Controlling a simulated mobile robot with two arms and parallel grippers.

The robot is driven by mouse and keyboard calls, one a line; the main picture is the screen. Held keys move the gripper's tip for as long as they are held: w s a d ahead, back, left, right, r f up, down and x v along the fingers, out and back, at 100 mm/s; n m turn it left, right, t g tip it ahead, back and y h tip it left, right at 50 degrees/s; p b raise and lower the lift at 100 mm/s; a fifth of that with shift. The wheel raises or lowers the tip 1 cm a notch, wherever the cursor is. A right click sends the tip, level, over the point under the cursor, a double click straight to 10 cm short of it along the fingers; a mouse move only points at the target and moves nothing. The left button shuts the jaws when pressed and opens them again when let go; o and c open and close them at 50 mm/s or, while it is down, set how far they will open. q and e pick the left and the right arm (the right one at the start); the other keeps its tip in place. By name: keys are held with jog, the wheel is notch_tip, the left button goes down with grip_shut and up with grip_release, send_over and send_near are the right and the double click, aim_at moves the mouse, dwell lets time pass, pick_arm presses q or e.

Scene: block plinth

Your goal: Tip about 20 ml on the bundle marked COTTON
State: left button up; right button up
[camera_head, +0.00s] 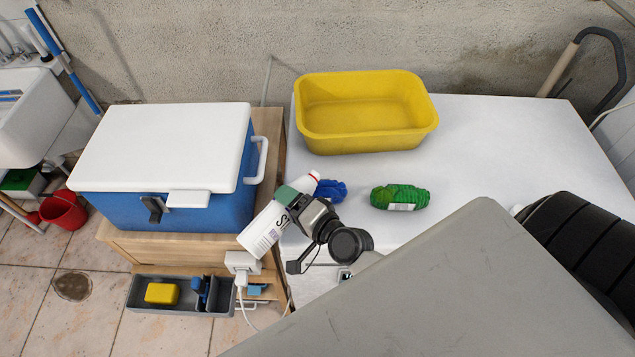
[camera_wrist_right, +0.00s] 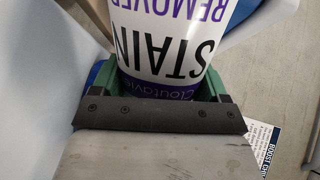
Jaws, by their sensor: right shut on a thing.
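My right gripper (camera_head: 287,195) is shut on a white bottle (camera_head: 264,230), tilted, with its red-ringed top end toward the upper right by the blue bundle. In the right wrist view the bottle (camera_wrist_right: 185,45) reads STAIN REMOVER between the green jaw pads (camera_wrist_right: 160,92). A blue yarn bundle (camera_head: 332,190) lies on the white table, partly hidden behind bottle and gripper. A green yarn bundle (camera_head: 398,195) with a pale label lies to its right. I cannot read COTTON on either one. No liquid shows. My left gripper is not in view.
A yellow basin (camera_head: 365,142) stands at the back of the white table (camera_head: 500,160). A blue cooler with a white lid (camera_head: 165,145) stands left on a wooden cabinet. A grey tray (camera_head: 145,302) holds a yellow sponge. The table right of the green bundle is clear.

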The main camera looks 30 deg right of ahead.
jog(key=shift+r+m+p, duration=0.5)
jog(key=shift+r+p, duration=0.05)
jog(key=shift+p, duration=0.05)
dwell(1.7)
